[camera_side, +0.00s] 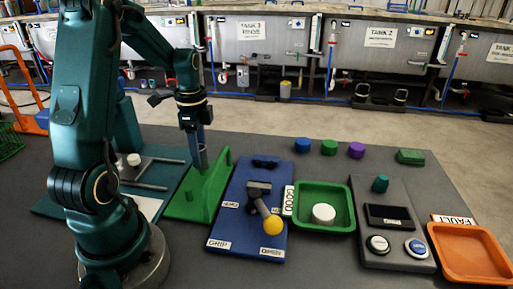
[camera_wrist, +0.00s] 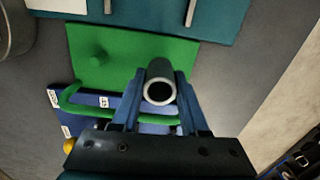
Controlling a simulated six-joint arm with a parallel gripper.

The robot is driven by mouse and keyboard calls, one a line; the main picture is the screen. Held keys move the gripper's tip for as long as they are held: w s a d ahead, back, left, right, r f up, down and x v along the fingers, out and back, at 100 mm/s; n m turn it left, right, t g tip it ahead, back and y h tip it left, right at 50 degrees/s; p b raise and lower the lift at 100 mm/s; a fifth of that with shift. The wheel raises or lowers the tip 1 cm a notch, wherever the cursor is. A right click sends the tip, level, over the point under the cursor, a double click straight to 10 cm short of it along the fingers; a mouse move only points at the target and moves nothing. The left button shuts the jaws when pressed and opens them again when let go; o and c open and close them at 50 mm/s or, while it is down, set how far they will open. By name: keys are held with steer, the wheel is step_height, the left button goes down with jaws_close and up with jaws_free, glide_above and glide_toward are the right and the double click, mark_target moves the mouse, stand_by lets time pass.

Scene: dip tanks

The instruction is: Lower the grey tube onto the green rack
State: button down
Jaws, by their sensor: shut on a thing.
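My gripper (camera_wrist: 160,100) is shut on the grey tube (camera_wrist: 159,72). In the wrist view the tube's open end faces the camera between the blue fingers. In the side view the tube (camera_side: 201,157) hangs roughly upright below my gripper (camera_side: 196,137), over the green rack (camera_side: 202,192). The rack has a flat base with an upright post at its right end. In the wrist view the green rack (camera_wrist: 120,50) shows a peg and a curved hook beside the tube. I cannot tell whether the tube touches the rack.
Right of the rack is a blue board (camera_side: 240,235) with a lever ending in a yellow ball (camera_side: 273,225). Beyond it are a green tray (camera_side: 343,205) with a white disc, a grey button panel (camera_side: 395,255) and an orange tray (camera_side: 470,262). Coloured pieces lie behind.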

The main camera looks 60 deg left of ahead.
steer(key=shift+f, duration=0.9)
stand_by(0.6)
steer(key=shift+c, duration=1.7)
jaws_free()
steer(key=shift+o, duration=0.3)
steer(key=shift+o, duration=1.4)
steer(key=shift+r, duration=0.1)
step_height(320, 180, up, 8)
